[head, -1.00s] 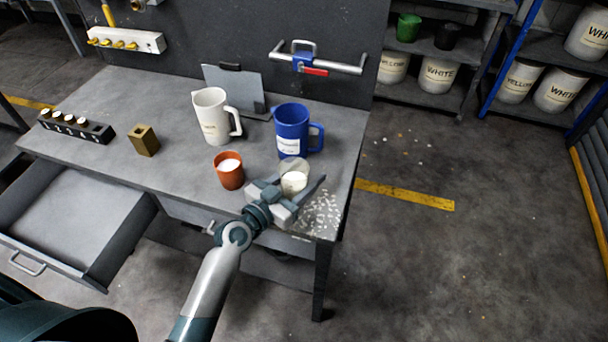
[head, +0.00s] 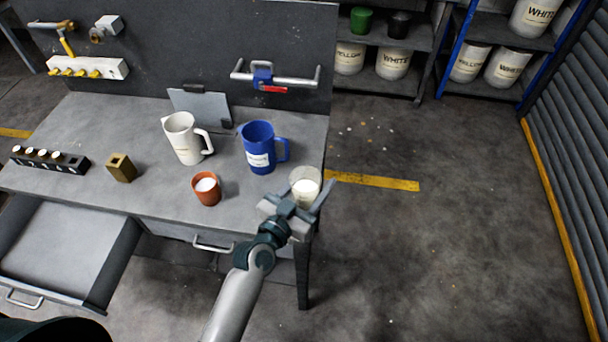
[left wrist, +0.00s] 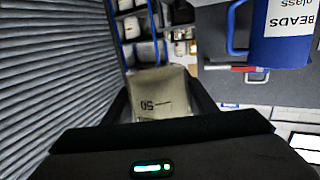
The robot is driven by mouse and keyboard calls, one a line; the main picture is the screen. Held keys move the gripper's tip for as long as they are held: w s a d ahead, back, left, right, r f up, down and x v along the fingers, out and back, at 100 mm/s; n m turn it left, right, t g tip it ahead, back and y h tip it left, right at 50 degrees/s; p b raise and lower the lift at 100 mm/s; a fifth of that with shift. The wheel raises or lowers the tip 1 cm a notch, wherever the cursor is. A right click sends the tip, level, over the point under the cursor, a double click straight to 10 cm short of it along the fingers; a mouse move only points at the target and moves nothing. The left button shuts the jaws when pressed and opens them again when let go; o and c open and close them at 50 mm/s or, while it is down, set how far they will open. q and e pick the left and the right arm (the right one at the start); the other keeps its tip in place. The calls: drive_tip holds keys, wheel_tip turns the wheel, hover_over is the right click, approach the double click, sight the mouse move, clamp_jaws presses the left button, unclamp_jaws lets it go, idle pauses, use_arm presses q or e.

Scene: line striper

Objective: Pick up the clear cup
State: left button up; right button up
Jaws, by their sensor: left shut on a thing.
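The clear cup (head: 305,188), with pale contents, is between the fingers of my left gripper (head: 308,200) at the bench's right edge. My left gripper is shut on it. In the left wrist view the cup (left wrist: 160,92) sits between the dark fingers and shows a "50" mark upside down. It looks raised off the bench, but the height is hard to judge. My right gripper is not in view.
A blue mug (head: 258,148) stands just behind and left of the cup. A red-brown cup (head: 206,190), a white pitcher (head: 182,138) and a brass block (head: 121,168) stand farther left on the bench (head: 150,200). An open drawer (head: 62,245) is at front left.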

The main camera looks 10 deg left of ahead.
use_arm(q)
drive_tip(key=shift+d+r, duration=0.1)
drive_tip(key=shift+d, duration=0.05)
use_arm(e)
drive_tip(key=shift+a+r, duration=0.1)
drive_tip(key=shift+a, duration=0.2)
